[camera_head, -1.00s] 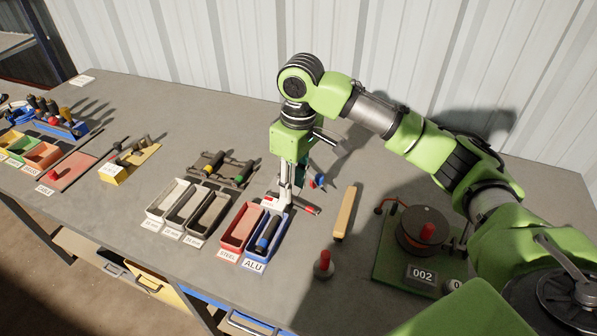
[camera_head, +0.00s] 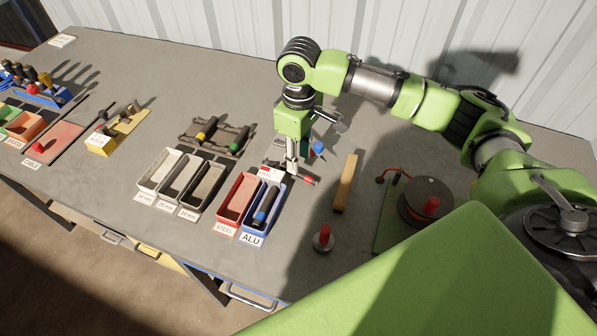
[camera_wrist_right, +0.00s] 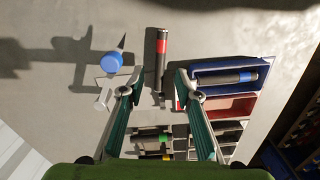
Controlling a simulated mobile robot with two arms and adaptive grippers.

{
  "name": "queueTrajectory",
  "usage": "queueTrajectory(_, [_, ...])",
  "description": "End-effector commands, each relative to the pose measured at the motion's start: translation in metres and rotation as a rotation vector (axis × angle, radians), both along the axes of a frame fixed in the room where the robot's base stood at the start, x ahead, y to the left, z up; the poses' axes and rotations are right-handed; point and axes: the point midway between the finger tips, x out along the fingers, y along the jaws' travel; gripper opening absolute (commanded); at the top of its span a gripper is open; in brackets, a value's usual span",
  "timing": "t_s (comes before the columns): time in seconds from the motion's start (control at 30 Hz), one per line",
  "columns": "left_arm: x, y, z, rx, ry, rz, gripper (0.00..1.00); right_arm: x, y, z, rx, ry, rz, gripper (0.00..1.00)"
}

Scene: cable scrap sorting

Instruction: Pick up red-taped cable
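The red-taped cable (camera_head: 308,180), a short black piece with a red band, lies on the grey bench to the right of the blue tray. It also shows in the right wrist view (camera_wrist_right: 160,62), pointing away from the gripper. My right gripper (camera_head: 291,170) points down at the cable's near end. In the right wrist view its fingers (camera_wrist_right: 159,95) are apart, with the cable's lower end in line with the gap. They do not appear closed on it; the height between them is unclear. My left gripper is not in view.
The blue ALU tray (camera_head: 247,225) holds a blue-banded cable (camera_head: 265,205); the red STEEL tray (camera_head: 225,213) is beside it. A rack (camera_head: 190,138) holds green- and yellow-banded cables. A blue-topped object (camera_wrist_right: 112,63), a wooden bar (camera_head: 345,183) and a cable reel (camera_head: 415,205) stand nearby.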

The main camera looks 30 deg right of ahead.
Motion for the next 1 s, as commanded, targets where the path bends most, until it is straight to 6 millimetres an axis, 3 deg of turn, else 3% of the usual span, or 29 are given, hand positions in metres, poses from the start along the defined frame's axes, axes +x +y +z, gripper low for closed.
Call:
queueTrajectory(0.1, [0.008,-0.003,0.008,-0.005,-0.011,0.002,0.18,-0.004,-0.003,-0.015,-0.002,0.006,-0.001,0.31])
queueTrajectory(0.3, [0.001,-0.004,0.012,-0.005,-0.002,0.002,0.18,-0.005,-0.003,-0.043,-0.002,0.003,0.000,0.31])
queueTrajectory(0.6, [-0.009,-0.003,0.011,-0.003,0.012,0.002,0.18,-0.004,-0.003,-0.048,-0.001,0.000,0.001,0.31])
queueTrajectory(0.7, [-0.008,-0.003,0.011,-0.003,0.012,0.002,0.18,-0.004,-0.003,-0.048,-0.001,0.000,0.001,0.05])
queueTrajectory(0.73, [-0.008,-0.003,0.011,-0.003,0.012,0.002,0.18,-0.004,-0.003,-0.048,-0.001,0.000,0.001,0.00])
queueTrajectory(1.0, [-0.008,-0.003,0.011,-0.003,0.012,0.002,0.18,-0.004,-0.003,-0.048,-0.001,0.000,0.001,0.00])
